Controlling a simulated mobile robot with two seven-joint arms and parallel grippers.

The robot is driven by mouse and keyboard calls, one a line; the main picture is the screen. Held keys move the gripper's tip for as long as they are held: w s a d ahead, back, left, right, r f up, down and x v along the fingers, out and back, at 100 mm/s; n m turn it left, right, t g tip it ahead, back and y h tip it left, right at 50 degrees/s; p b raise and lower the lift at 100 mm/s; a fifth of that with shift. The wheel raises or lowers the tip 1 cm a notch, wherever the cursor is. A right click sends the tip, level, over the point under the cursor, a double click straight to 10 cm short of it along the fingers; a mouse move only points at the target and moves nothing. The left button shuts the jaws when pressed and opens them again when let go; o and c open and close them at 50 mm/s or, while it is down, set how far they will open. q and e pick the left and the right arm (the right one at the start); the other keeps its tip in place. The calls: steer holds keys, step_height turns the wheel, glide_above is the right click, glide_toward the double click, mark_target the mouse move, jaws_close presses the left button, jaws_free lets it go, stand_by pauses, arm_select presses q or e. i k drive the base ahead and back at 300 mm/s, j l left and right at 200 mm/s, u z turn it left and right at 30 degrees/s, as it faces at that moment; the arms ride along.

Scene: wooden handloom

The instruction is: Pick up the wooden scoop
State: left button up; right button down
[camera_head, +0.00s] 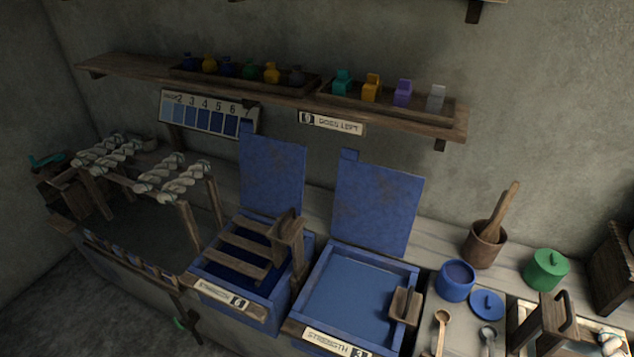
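A wooden scoop (440,332) with a small round bowl and a long handle lies on a pale tray at the lower right, right of the second blue vat. Its handle runs down toward the bottom edge of the picture. A grey metal spoon (487,335) lies to its right and is partly cut off by the bottom edge. Neither of my grippers shows in the head view.
A blue pot (456,280) and its blue lid (487,304) sit just behind the scoop. A mortar with pestle (486,246) and a green lidded pot (545,269) stand behind. Two open blue vats (415,278) (306,250) lie left. A wall shelf (290,97) runs above.

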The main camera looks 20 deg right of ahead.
mark_target(442, 316)
steer(key=z, duration=1)
